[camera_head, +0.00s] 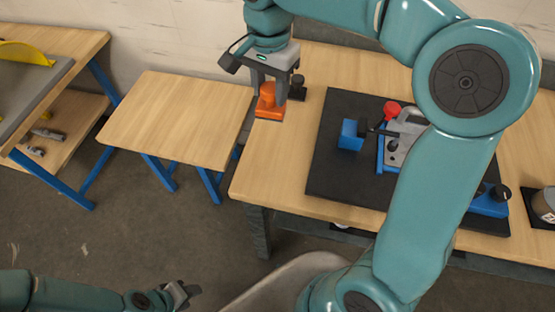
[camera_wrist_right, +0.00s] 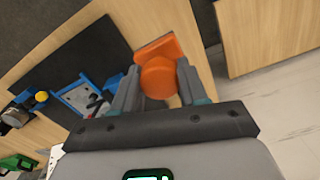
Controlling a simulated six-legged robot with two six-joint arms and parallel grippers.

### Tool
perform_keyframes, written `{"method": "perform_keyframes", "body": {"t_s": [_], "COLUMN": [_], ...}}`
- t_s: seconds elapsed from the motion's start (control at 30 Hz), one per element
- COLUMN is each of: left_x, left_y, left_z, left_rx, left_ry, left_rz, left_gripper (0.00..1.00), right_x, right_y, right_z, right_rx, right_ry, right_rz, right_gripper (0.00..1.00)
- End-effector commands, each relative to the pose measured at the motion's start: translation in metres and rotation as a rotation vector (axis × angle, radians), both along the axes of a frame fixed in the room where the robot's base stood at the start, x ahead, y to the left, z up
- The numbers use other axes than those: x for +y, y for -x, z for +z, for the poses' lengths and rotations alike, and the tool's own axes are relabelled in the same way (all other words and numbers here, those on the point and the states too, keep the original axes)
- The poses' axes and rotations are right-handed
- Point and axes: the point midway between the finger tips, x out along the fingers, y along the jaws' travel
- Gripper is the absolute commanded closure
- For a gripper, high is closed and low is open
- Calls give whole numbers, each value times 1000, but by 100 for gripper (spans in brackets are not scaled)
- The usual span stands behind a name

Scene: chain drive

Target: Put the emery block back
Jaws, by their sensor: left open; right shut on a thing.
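The emery block (camera_head: 270,111) is orange, with a flat base and a round knob-like grip. It is at the left end of the long wooden workbench in the head view; I cannot tell whether it touches the top or hangs just above. My right gripper (camera_head: 268,92) points down and is shut on its grip. In the right wrist view, the block (camera_wrist_right: 158,48) shows between the two fingers of the right gripper (camera_wrist_right: 157,82). My left gripper (camera_head: 182,294) is open and empty at the lower left, over the floor, away from the benches.
A black knobbed piece (camera_head: 298,88) stands just right of the block. A black mat (camera_head: 330,175) carries a grey and blue fixture (camera_head: 405,135) with a red knob. A small wooden table (camera_head: 180,115) to the left is bare. A cup-like object (camera_head: 545,203) sits far right.

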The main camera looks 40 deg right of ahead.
Motion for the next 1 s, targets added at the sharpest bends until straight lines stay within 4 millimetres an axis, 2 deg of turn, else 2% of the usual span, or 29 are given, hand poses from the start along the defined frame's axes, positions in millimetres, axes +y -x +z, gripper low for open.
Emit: {"method": "perform_keyframes", "body": {"t_s": [0.1,0.2,0.27,0.6,0.7,0.87,1.0], "left_x": [0,0,0,0,0,0,0], "left_y": [0,0,0,0,0,0,0], "left_z": [-10,-13,-14,-15,-15,-14,-14], "left_rx": [1,1,0,0,0,0,0], "left_ry": [0,0,0,0,0,0,0], "left_rz": [0,0,0,0,0,0,0], "left_gripper": [57,57,57,57,57,57,57], "right_x": [-11,-14,-14,-14,-14,-14,-13], "right_y": [4,6,6,7,6,5,6], "right_z": [12,5,-9,-106,-126,-141,-163], "right_rx": [-1,6,9,9,8,4,7], "right_ry": [-2,-2,-2,-3,-3,-1,-3], "right_rz": [-28,-35,-34,-31,-32,-32,-31], "right_gripper": [91,91,91,91,91,91,91]}}
